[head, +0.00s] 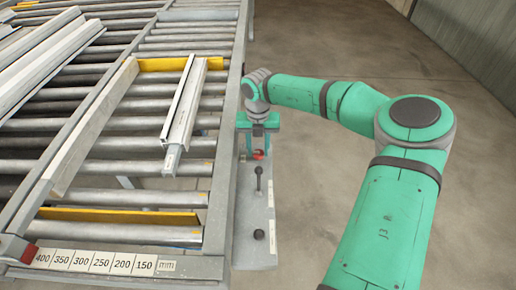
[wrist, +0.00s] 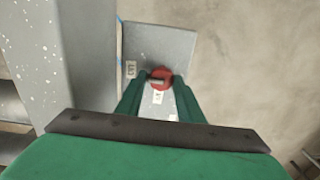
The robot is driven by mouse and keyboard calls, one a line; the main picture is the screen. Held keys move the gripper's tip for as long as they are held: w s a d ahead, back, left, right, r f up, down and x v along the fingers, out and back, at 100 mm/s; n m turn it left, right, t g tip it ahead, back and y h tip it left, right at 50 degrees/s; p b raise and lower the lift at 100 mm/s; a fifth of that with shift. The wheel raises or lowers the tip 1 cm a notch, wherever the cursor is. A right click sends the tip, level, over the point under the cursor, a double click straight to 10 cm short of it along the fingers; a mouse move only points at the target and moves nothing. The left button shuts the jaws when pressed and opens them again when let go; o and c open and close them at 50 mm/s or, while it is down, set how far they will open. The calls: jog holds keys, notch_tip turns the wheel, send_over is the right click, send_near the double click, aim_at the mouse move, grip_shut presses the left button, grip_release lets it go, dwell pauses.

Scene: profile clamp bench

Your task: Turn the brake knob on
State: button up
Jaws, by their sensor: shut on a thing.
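The brake knob (wrist: 161,77) is red and round, with a pale bar across it. It sits on a grey control panel (wrist: 180,42) beside the roller bench. In the wrist view, my gripper (wrist: 160,84) has its green fingers on either side of the knob, shut on it. In the head view, my gripper (head: 257,152) points down at the panel's far part, and a little of the red knob (head: 258,155) shows between the fingers. Small white labels (wrist: 131,69) lie to the left of the knob and below it. Their lettering is too small to read.
On the panel nearer the camera stand a black-knobbed lever (head: 258,172) and a black knob (head: 259,234). The roller bench (head: 130,145) with a metal profile (head: 185,115) lies to the left. Open concrete floor (head: 310,50) lies to the right.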

aim_at(258, 152)
jog(key=o, duration=1.1)
jog(key=shift+c, duration=0.2)
jog(key=shift+r, duration=0.1)
notch_tip(258, 152, up, 11)
jog(key=shift+s+f, duration=0.1)
jog(key=shift+f, duration=0.1)
